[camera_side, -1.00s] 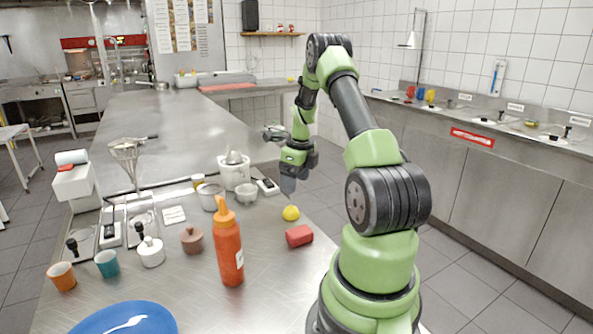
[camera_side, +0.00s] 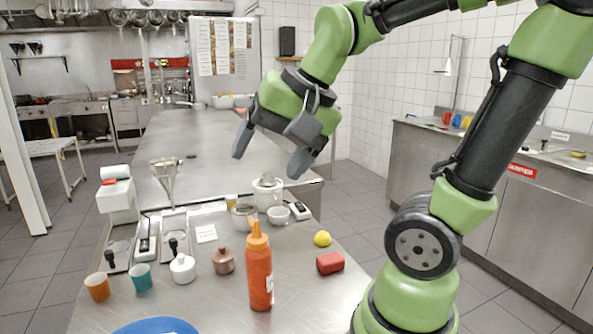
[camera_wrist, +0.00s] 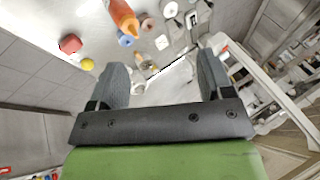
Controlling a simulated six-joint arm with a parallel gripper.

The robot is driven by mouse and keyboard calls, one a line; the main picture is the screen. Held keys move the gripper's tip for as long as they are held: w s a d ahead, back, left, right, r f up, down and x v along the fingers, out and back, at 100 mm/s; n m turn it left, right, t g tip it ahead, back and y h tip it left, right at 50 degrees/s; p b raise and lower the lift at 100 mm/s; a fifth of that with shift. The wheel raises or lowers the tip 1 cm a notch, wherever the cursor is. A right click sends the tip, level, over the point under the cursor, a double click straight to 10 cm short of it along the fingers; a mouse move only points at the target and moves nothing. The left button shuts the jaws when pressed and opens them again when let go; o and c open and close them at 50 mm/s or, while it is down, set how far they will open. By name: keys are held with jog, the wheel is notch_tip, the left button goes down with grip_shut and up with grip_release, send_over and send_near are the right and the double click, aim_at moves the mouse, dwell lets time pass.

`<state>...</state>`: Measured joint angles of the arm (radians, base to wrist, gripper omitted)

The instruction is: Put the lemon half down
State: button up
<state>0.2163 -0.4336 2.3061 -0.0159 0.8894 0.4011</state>
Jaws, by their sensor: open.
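The lemon half (camera_side: 322,239) is a small yellow piece resting on the steel table (camera_side: 330,290), just behind a red block (camera_side: 330,263). In the wrist view the lemon half (camera_wrist: 88,64) is at the left, below the red block (camera_wrist: 70,43). My gripper (camera_side: 272,158) is raised well above the table, up and to the left of the lemon half and apart from it. Its two fingers are spread wide with nothing between them. The wrist view also shows my open gripper (camera_wrist: 160,72), its fingertips pointing at the table area.
An orange squeeze bottle (camera_side: 260,268) stands in front. A white mortar (camera_side: 268,192), small bowls, a brown pot (camera_side: 223,261), a white pot (camera_side: 183,268), teal and orange cups (camera_side: 97,287) and a whisk (camera_side: 168,180) crowd the left. A blue plate (camera_side: 158,326) is at the front edge.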

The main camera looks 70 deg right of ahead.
jog(key=s+a+n+t+y, duration=0.1)
jog(key=s+a+n, duration=0.3)
jog(key=n, duration=0.3)
jog(key=shift+s+a+f, duration=0.2)
jog(key=shift+s+a, duration=0.1)
jog(key=shift+s, duration=0.4)
